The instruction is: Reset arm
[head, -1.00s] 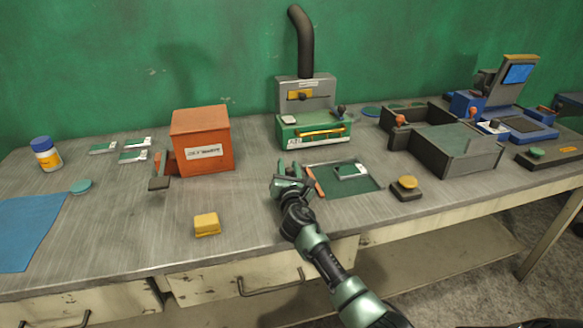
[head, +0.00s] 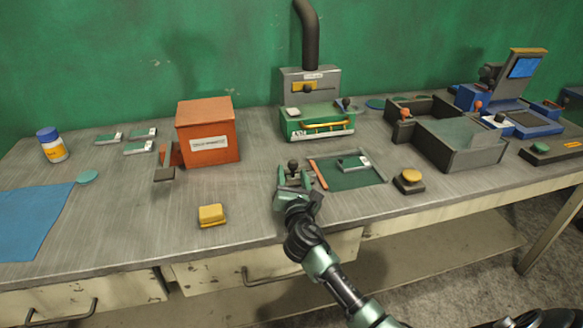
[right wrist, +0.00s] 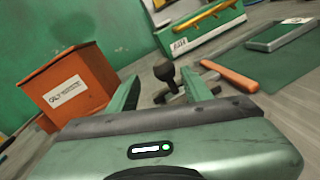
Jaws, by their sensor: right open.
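My right gripper (head: 294,180) is open over the front part of the bench, just left of the green mat. A small upright black-knobbed lever (head: 293,164) on a grey base stands just beyond its fingers. In the right wrist view the black knob (right wrist: 164,71) shows between the two spread fingers (right wrist: 161,88). I cannot tell whether they touch it. The lower part of the lever is partly hidden by the gripper. An orange bar (head: 318,175) lies right of the gripper, along the mat's left edge. My left gripper is not in view.
The green mat (head: 350,181) carries a small green-and-white card (head: 352,164). A yellow button (head: 410,176) stands to its right. A green machine (head: 318,121) is behind, an orange box (head: 208,125) at the left, a yellow block (head: 211,215) in front. Grey bins (head: 455,148) stand right.

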